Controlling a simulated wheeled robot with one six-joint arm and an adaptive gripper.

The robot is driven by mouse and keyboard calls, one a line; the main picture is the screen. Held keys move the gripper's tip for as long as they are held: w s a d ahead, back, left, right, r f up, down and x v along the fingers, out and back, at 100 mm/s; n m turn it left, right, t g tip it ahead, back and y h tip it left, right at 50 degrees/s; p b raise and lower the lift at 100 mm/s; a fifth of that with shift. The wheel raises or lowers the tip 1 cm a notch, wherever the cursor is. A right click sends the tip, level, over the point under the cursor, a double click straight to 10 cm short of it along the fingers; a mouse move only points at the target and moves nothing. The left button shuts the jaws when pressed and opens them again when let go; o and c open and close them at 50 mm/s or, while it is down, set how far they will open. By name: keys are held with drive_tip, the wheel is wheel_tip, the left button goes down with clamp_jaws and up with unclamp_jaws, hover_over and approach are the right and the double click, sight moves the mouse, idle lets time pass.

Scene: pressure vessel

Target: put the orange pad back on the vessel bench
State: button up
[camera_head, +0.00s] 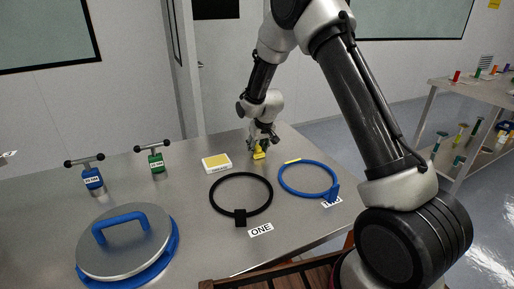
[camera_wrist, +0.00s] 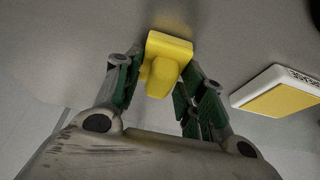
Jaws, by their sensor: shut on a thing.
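My gripper (camera_head: 262,143) is over the far part of the steel bench (camera_head: 190,188). It is shut on a yellow block-like piece (camera_head: 259,153) with a wider flat end. In the wrist view the yellow piece (camera_wrist: 166,62) sits between the green-lined fingers (camera_wrist: 158,82). The piece is at or just above the bench top; I cannot tell whether it touches. It looks yellow, not orange, and I see no clearly orange pad on the bench. A white box with a yellow top (camera_head: 216,162) lies left of my gripper; it also shows in the wrist view (camera_wrist: 280,92).
A black ring (camera_head: 240,176) by label ONE (camera_head: 260,230) and a blue ring (camera_head: 308,164) lie nearby. A steel lid with blue handle (camera_head: 125,245) stands front left. A shelf (camera_head: 440,85) holds several coloured items.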

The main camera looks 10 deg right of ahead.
drive_tip(key=shift+f, duration=0.15)
drive_tip(key=o, duration=0.9)
drive_tip(key=s+d+f+v, duration=0.1)
drive_tip(key=d+v, duration=0.1)
drive_tip(key=v, duration=0.9)
drive_tip(key=s+d+v, duration=0.1)
drive_tip(key=v, duration=1.1)
drive_tip(key=s+d+r+m, duration=0.1)
drive_tip(key=s+d+r, duration=0.2)
drive_tip(key=s, duration=0.3)
drive_tip(key=s+d+r, duration=0.2)
drive_tip(key=s+r, duration=0.1)
drive_tip(key=s, duration=0.3)
drive_tip(key=shift+m+h, duration=0.5)
drive_tip(key=shift+m, duration=0.1)
drive_tip(key=s+d, duration=0.1)
drive_tip(key=s, duration=0.5)
drive_tip(key=s+d+r, duration=0.1)
drive_tip(key=s+d, duration=0.1)
drive_tip(key=s, duration=0.5)
drive_tip(key=s+d+r, duration=0.1)
drive_tip(key=s+d, duration=0.1)
drive_tip(key=s, duration=0.5)
drive_tip(key=shift+s, duration=0.25)
